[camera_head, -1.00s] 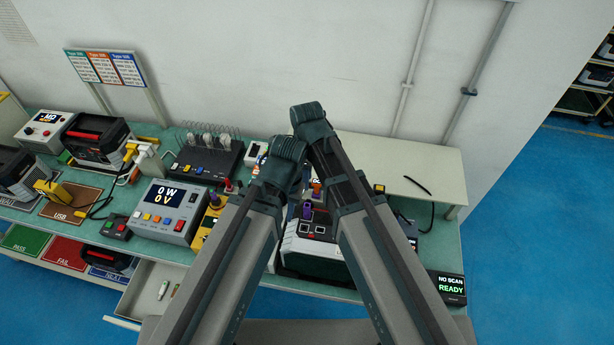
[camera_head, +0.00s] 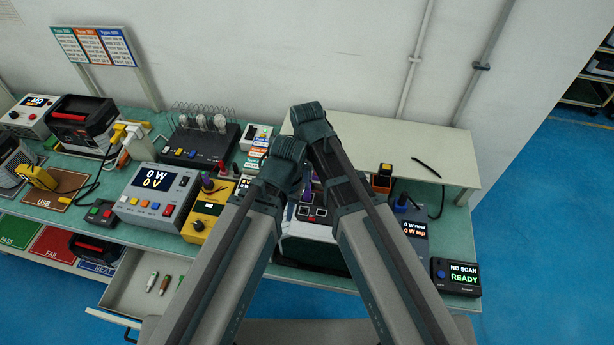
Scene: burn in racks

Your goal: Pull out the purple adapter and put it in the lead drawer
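A purple plug-like piece (camera_head: 207,182) stands on the yellow meter (camera_head: 201,226). Another bit of purple shows at the black-and-white box (camera_head: 313,251), mostly hidden by my arms, so I cannot tell which is the adapter. An open pale drawer (camera_head: 124,289) sits below the bench front at lower left, with a few small green and brown items in it. My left arm's dark end (camera_head: 282,164) is the lower one, over the bench. My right arm's dark end (camera_head: 311,118) is just above it. No fingertips show, and I see nothing held.
A grey power meter (camera_head: 158,196) reading 0 W 0 V stands left of the yellow meter. A black lamp box (camera_head: 197,147) is behind. At right are a 0 W display (camera_head: 411,228) and a NO SCAN READY screen (camera_head: 456,276). A pale raised shelf (camera_head: 410,145) runs along the wall.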

